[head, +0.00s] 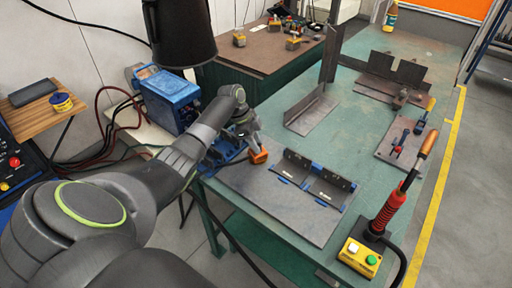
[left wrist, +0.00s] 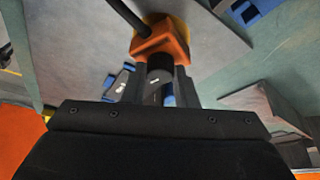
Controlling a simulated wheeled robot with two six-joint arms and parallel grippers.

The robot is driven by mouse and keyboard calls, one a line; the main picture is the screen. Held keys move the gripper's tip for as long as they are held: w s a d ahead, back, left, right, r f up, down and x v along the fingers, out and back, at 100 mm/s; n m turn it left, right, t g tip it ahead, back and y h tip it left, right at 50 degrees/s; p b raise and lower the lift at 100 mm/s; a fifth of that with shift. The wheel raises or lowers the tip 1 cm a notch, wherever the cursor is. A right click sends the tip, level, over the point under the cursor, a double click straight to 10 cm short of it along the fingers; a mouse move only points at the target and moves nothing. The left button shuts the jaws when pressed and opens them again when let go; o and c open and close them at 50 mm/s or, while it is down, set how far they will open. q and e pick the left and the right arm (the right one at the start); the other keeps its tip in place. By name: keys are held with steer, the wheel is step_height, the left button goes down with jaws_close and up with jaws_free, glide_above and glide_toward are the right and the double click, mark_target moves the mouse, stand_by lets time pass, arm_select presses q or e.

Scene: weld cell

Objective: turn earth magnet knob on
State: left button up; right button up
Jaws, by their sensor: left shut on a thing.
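The earth magnet (head: 258,157) is a small orange block at the left edge of the grey steel plate on the green table. In the left wrist view the orange magnet body (left wrist: 160,42) is just beyond my fingertips, with a dark cable running to it. Its dark round knob (left wrist: 160,65) sits between the two fingers. My left gripper (head: 250,142) reaches down to the magnet from behind and is shut on the knob; it also shows in the left wrist view (left wrist: 159,80). The knob's marking cannot be read. My right gripper is not in view.
Blue-clamped angle pieces (head: 316,178) stand on the plate (head: 290,212) right of the magnet. A blue welding machine (head: 170,99) is behind my left arm. A red torch (head: 388,212) and a yellow button box (head: 358,257) are at the right front. Steel brackets (head: 312,112) stand farther back.

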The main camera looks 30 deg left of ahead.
arm_select(q)
steer(key=shift+m+b, duration=0.35)
steer(key=shift+m, duration=0.15)
steer(key=shift+g, duration=0.3)
steer(key=o, duration=1)
steer(key=b+v, duration=0.2)
steer(key=v, duration=1.5)
steer(key=shift+a+r, duration=0.15)
steer(key=shift+s, duration=0.1)
